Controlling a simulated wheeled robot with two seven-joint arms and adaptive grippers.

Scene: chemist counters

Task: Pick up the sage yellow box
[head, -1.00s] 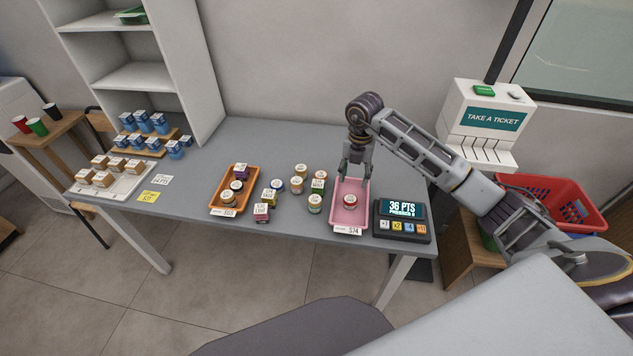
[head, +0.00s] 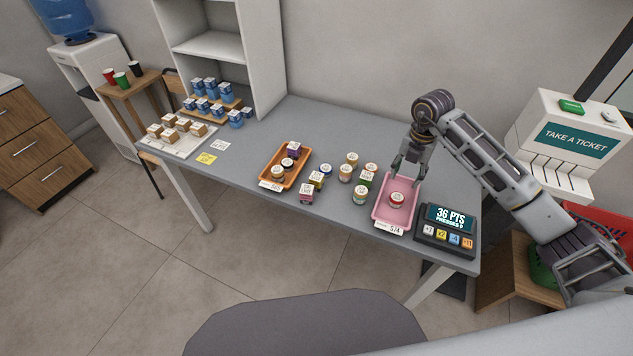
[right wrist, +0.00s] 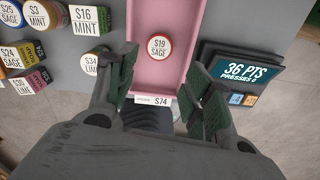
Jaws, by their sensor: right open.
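A small box with yellow sides and a white labelled top (head: 316,179) stands on the grey table, right of the orange tray and just behind a magenta box. At the left edge of the right wrist view, a yellow-sided box (right wrist: 17,57) has the label S24; its lower word is hard to read. My right gripper (head: 409,176) is open and empty above the back part of the pink tray, to the right of the yellow box. Its two fingers (right wrist: 162,88) show apart in the right wrist view. My left gripper is out of view.
The pink tray (head: 381,216) holds a red-rimmed jar (head: 396,200) labelled S19 SAGE. Several jars and a green box (head: 367,180) stand between it and the yellow box. A magenta box (head: 306,193), the orange tray (head: 264,177) and a points display (head: 447,236) are close by.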

